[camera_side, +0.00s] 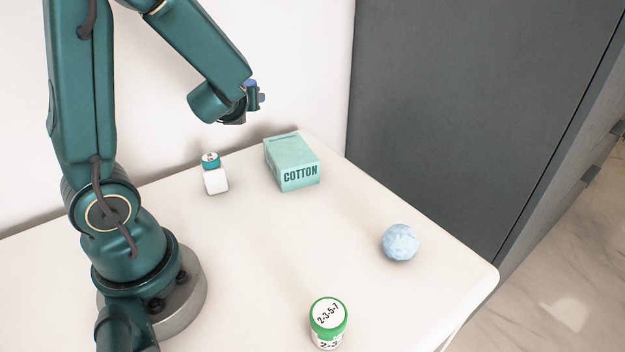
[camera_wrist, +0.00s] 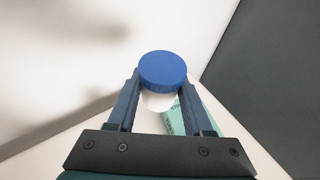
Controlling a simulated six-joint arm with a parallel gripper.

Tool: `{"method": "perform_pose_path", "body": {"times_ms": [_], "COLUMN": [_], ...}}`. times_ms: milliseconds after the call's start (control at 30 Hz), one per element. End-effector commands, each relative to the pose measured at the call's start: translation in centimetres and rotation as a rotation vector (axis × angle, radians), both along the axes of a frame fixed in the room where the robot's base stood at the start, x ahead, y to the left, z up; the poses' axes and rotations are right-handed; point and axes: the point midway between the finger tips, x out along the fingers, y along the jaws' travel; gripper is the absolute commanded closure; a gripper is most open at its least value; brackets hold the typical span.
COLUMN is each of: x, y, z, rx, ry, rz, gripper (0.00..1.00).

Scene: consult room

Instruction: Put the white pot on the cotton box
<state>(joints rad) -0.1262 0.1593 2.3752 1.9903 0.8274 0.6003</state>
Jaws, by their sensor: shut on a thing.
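My gripper (camera_wrist: 161,82) is shut on a white pot (camera_wrist: 158,101) with a blue lid, held between the two fingers in the wrist view. In the side view my gripper (camera_side: 255,96) is raised above and behind the cotton box, and the held pot is mostly hidden there. The cotton box (camera_side: 292,163) is pale teal, lies on the table near the wall, and its top is bare. In the wrist view part of the cotton box (camera_wrist: 208,112) shows below and right of the pot, partly behind the right finger.
A small white container with a teal cap (camera_side: 214,176) stands left of the box. A crumpled pale blue ball (camera_side: 400,243) lies toward the right table edge. A green-lidded jar (camera_side: 328,322) stands at the front. The table (camera_side: 270,245) middle is clear. A dark cabinet (camera_side: 450,110) stands behind.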

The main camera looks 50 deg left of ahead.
Motion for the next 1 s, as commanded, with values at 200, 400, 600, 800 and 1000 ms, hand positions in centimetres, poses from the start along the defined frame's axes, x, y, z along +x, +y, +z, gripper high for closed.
{"method": "perform_pose_path", "body": {"times_ms": [200, 400, 600, 800, 1000], "x": [2.9, 5.3, 6.4, 6.4, 6.4], "y": [-2.2, -3.8, -4.5, -4.6, -4.6], "z": [-2.3, -4.0, -4.8, -6.5, -8.5], "rx": [0.001, 0.002, 0.001, 0.003, 0.002], "ry": [0.005, 0.001, -0.001, 0.006, 0.002], "rz": [-0.005, -0.002, 0.000, 0.000, 0.001], "gripper": [1.00, 1.00, 1.00, 1.00, 1.00]}}
